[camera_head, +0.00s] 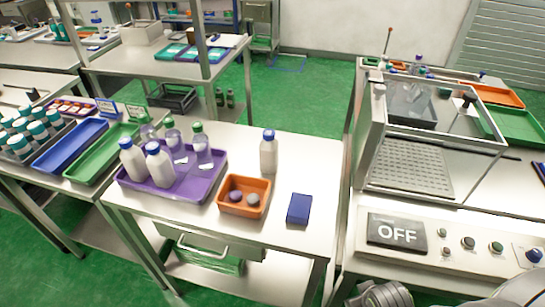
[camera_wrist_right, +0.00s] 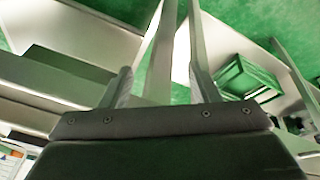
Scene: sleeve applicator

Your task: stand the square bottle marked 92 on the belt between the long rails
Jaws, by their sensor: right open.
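A white bottle with a blue cap (camera_head: 269,155) stands upright by itself on the steel table. Two more white blue-capped bottles, (camera_head: 132,160) and (camera_head: 160,166), and clear green-capped bottles (camera_head: 202,150) stand in the purple tray (camera_head: 215,187). No 92 marking is readable on any bottle. The machine at right has a clear hood over a perforated plate (camera_head: 408,166); I cannot make out a belt between long rails. My right gripper (camera_wrist_right: 163,82) is open and empty in the right wrist view. My left gripper is not in view.
An orange bin (camera_head: 243,208) with two round objects and a blue block (camera_head: 299,209) sit near the table's front. The control panel (camera_head: 450,245) reads OFF. Blue (camera_head: 70,146) and green (camera_head: 105,155) trays lie left. A gap separates table and machine.

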